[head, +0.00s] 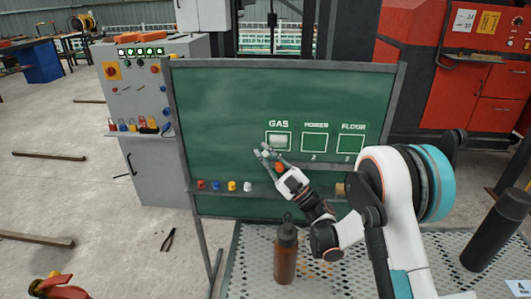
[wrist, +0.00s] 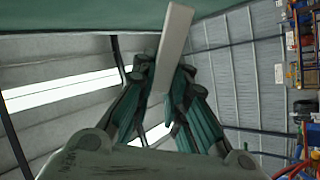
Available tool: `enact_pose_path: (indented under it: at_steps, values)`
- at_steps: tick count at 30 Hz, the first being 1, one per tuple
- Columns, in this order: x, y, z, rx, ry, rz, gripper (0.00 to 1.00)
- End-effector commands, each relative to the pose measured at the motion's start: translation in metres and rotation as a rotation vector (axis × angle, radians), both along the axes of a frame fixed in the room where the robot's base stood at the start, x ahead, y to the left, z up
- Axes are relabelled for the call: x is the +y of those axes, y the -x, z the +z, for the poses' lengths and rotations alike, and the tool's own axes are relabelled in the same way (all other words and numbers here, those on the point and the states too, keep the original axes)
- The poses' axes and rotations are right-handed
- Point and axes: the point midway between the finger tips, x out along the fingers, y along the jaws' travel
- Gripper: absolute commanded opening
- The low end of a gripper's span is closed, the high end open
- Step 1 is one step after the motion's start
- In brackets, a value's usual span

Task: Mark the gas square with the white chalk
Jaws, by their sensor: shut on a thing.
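The green board (head: 225,105) stands upright in the head view. The gas square (head: 278,141) is a white outlined box under the word GAS. A whitish patch shows inside it. My gripper (head: 266,153) is just below and left of this square, close to the board. In the wrist view, my gripper (wrist: 165,105) is shut on the white chalk (wrist: 174,38), a long pale stick pointing up toward the green board surface (wrist: 70,18). Whether the chalk tip touches the board cannot be told. The chalk is hard to make out in the head view.
The power square (head: 314,144) and floor square (head: 350,145) are to the right. The board's ledge holds red, blue, yellow and white pieces (head: 232,186). A brown bottle (head: 286,252) and a dark cylinder (head: 497,230) stand on the perforated table (head: 255,240). A grey cabinet (head: 150,160) is left.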

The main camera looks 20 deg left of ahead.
Motion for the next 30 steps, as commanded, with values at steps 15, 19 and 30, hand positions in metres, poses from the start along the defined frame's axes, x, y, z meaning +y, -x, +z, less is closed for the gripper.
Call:
enact_pose_path:
  at_steps: [15, 19, 30]
  values:
    - [-0.006, 0.025, 0.000, 0.000, 0.000, 0.000, 0.00]
    - [-0.007, 0.029, 0.000, 0.000, 0.000, 0.000, 0.00]
    - [-0.007, 0.029, 0.000, 0.000, 0.000, 0.000, 0.00]
